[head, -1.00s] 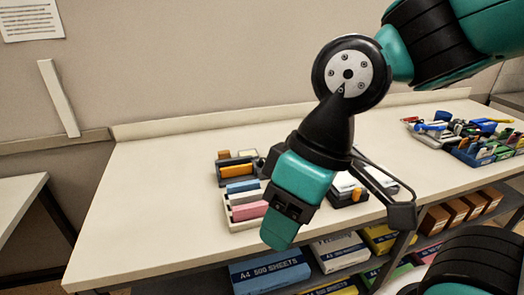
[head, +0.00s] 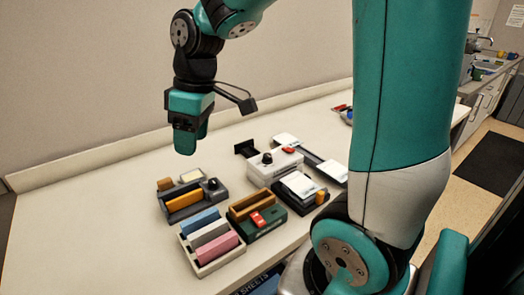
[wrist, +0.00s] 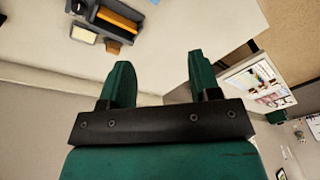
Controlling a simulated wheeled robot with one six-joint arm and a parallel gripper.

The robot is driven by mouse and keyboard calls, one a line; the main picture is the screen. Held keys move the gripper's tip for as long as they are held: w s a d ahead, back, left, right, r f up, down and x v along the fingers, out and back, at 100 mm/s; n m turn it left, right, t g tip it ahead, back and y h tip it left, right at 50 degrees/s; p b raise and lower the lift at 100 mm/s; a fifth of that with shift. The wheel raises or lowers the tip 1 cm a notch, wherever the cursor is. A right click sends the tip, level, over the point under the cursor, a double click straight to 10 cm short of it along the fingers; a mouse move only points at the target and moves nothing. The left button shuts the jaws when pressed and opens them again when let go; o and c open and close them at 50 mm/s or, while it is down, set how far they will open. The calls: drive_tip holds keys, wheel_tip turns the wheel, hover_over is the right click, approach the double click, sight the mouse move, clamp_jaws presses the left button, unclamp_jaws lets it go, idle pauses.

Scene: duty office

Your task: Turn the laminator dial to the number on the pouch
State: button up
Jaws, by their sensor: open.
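A white box-shaped machine (head: 285,171) with a black knob (head: 267,158), a red part on top and dark lettering on its front stands on the worktop. It looks like the laminator, but I cannot read its label or the dial's numbers. White sheets lie on a dark unit (head: 299,186) in front of it and on a long dark unit (head: 331,170) behind; I cannot tell which is the pouch. My gripper (head: 187,145) hangs left of the machine, above the worktop and apart from everything. Its fingers stand apart and empty in the wrist view (wrist: 161,75).
A grey unit (head: 178,208) with an orange bar and a black knob, a green unit (head: 266,228) with a red switch, and a tray (head: 208,268) of coloured blocks stand close together. The worktop (head: 110,215) is clear to the left. The wall rises behind.

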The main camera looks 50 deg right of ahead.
drive_tip(key=w+d+f+h, duration=0.1)
drive_tip(key=w+d, duration=0.2)
drive_tip(key=d, duration=0.5)
drive_tip(key=w+d, duration=0.2)
drive_tip(key=d, duration=0.7)
drive_tip(key=g+h, duration=0.1)
hover_over(267, 155)
wheel_tip(267, 155, down, 2)
drive_tip(key=shift+m, duration=0.3)
wheel_tip(267, 155, down, 17)
drive_tip(key=p, duration=0.4)
drive_tip(key=shift+d+f, duration=0.1)
drive_tip(key=shift+f, duration=0.1)
drive_tip(key=shift+c, duration=0.2)
drive_tip(key=c, duration=0.9)
